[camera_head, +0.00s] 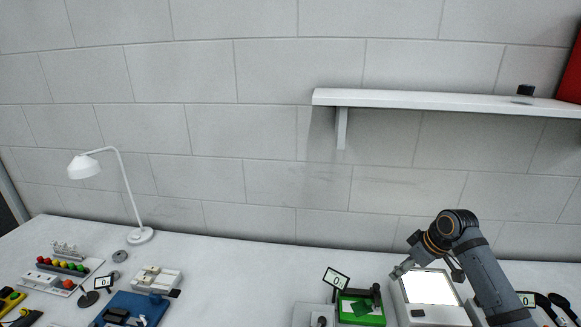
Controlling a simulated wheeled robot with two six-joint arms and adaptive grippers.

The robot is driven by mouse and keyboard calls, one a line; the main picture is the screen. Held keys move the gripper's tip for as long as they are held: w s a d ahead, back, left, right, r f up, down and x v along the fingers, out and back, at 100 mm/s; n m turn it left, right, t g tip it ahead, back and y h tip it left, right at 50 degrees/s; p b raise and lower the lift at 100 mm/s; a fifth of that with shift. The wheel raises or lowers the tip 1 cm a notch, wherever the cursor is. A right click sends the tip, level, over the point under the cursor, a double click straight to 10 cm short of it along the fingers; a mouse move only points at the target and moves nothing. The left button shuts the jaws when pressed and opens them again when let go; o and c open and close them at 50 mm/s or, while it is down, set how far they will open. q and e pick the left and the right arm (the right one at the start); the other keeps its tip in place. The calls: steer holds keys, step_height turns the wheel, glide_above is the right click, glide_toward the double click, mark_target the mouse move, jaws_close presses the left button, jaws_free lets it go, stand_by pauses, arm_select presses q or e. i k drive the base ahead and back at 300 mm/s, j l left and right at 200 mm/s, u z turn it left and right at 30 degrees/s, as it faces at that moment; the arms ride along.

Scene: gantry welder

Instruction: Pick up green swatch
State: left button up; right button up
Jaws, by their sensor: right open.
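A small dark green piece (361,307), which looks like the green swatch, lies on a bright green tray (379,320) near the bottom edge, right of centre. My right gripper (400,271) is open, up and right of the green piece and apart from it. It points left, over the back left corner of a device with a bright white panel (428,287). I see nothing in its jaws at this size. My left gripper is not in view.
A small display (336,278) stands behind the green tray. A blue tray (133,307), a white lamp (141,236) and a rack of coloured balls (62,266) are on the left. A shelf (440,101) hangs above right. The middle of the table is clear.

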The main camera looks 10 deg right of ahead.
mark_target(361, 307)
steer(key=k+j, duration=0.2)
steer(key=k, duration=0.3)
steer(key=k+j, duration=0.15)
steer(key=k, duration=0.3)
steer(key=k+j, duration=0.2)
steer(key=k, duration=0.3)
